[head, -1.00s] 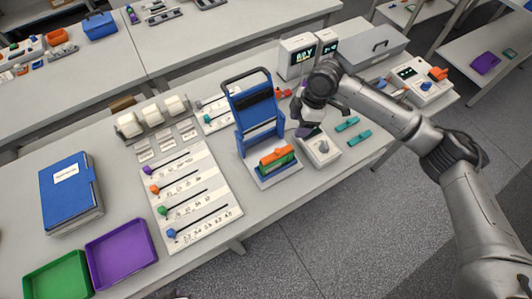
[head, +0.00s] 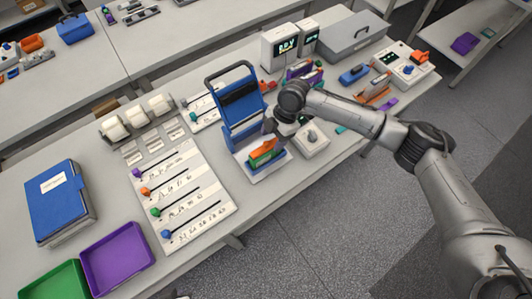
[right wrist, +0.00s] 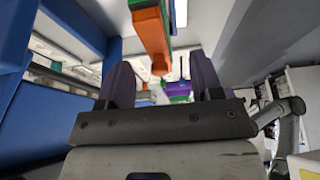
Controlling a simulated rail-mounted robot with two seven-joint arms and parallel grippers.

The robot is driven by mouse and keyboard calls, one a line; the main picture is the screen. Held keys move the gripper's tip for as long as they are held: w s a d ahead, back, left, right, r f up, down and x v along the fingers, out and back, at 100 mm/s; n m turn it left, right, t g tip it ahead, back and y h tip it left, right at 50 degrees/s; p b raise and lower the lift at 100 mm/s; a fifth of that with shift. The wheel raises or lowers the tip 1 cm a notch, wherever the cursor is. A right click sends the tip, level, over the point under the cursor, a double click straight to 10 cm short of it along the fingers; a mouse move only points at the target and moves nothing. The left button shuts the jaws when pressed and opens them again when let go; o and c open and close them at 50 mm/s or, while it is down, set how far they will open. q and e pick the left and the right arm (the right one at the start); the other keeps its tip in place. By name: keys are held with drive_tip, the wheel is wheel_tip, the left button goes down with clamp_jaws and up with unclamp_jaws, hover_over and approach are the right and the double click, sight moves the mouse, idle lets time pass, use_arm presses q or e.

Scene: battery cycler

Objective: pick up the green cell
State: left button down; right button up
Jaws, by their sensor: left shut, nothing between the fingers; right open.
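The green cell (head: 279,153) sits with an orange piece (head: 262,149) against it on the pale base (head: 272,170) of a blue fixture (head: 242,110). My right gripper (head: 268,127) is just above it, with its arm coming from the right. In the right wrist view, the two purple fingers of my right gripper (right wrist: 162,75) stand apart. The orange piece (right wrist: 150,38) shows ahead of them near the top, with a sliver of green (right wrist: 140,3) at the upper edge. I cannot tell whether anything touches the fingers. My left gripper is not in view.
The blue upright frame stands close behind the cell. A pale box with a knob (head: 312,140) is right of it. A slider board (head: 190,195), a purple tray (head: 117,258), a green tray (head: 55,283) and a blue binder (head: 60,203) lie left.

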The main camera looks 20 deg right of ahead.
sight(269, 145)
drive_tip(key=shift+w+x, duration=0.1)
drive_tip(key=shift+x, duration=1.25)
drive_tip(key=shift+w+x, duration=0.15)
drive_tip(key=shift+x, duration=1.2)
drive_tip(key=shift+d, duration=0.1)
clamp_jaws()
